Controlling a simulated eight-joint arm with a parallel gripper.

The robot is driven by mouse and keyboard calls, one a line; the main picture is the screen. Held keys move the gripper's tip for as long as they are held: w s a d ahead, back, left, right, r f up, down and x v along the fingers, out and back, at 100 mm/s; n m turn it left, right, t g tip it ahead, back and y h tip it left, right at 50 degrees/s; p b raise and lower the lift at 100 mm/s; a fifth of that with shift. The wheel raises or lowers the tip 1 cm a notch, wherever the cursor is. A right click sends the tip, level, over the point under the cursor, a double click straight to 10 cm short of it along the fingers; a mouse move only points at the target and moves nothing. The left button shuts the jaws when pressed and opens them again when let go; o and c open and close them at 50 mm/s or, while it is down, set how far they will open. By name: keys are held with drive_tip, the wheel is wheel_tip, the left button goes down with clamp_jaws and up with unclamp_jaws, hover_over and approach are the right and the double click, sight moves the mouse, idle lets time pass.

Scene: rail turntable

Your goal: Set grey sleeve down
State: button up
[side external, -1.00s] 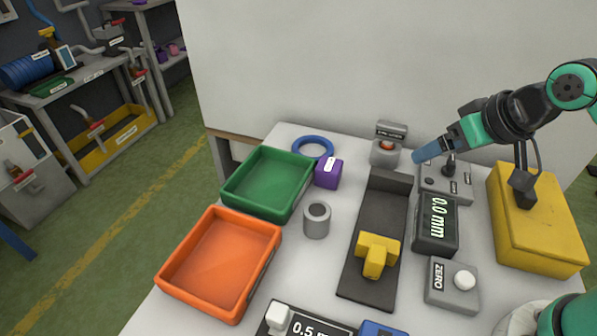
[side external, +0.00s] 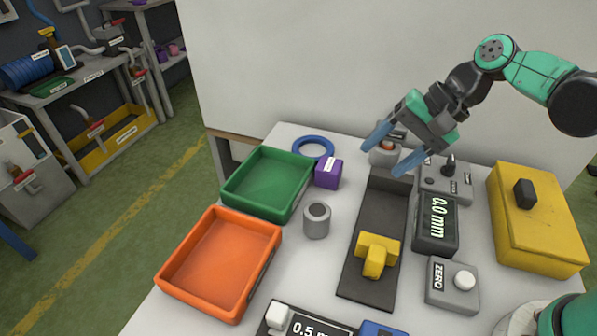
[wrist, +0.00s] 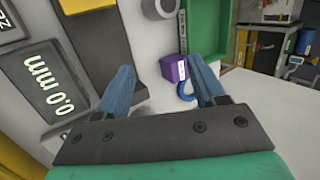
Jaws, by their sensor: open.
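The grey sleeve (side external: 316,220) is a short hollow cylinder standing upright on the white table. It is right of the trays and left of the dark rail, apart from both. In the wrist view the sleeve (wrist: 158,8) shows at the top edge, partly cut off. My gripper (side external: 388,160) is open and empty, with blue fingers spread. It is raised above the table's back part, near the rail's far end, well apart from the sleeve. In the wrist view my gripper (wrist: 163,82) has nothing between its fingers.
A green tray (side external: 297,205) and an orange tray (side external: 247,288) stand at left. A purple block (side external: 328,174) and a blue ring (side external: 313,147) lie behind the sleeve. The dark rail (side external: 362,286) carries a yellow slider (side external: 376,254). A display (side external: 436,224) reads 0.0 mm. A yellow box (side external: 538,225) is at right.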

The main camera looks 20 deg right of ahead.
drive_tip(key=w+a+f+m+g+y, duration=0.3)
drive_tip(key=a+m+y, duration=0.2)
drive_tip(key=m+y, duration=0.1)
drive_tip(key=m+g+y, duration=0.2)
approach(315, 222)
drive_tip(key=shift+w+a+f, duration=0.2)
drive_tip(key=shift+a+f, duration=0.45)
drive_tip(key=shift+f, duration=0.1)
drive_tip(key=shift+w+a+f, duration=0.15)
drive_tip(key=shift+a+f, duration=0.5)
drive_tip(key=shift+f, duration=0.1)
drive_tip(key=shift+w+a+f, duration=0.2)
drive_tip(key=shift+a+f, duration=0.4)
drive_tip(key=shift+f, duration=0.15)
drive_tip(key=x, duration=0.5)
drive_tip(key=shift+c, duration=0.2)
drive_tip(key=shift+r, duration=0.1)
clamp_jaws()
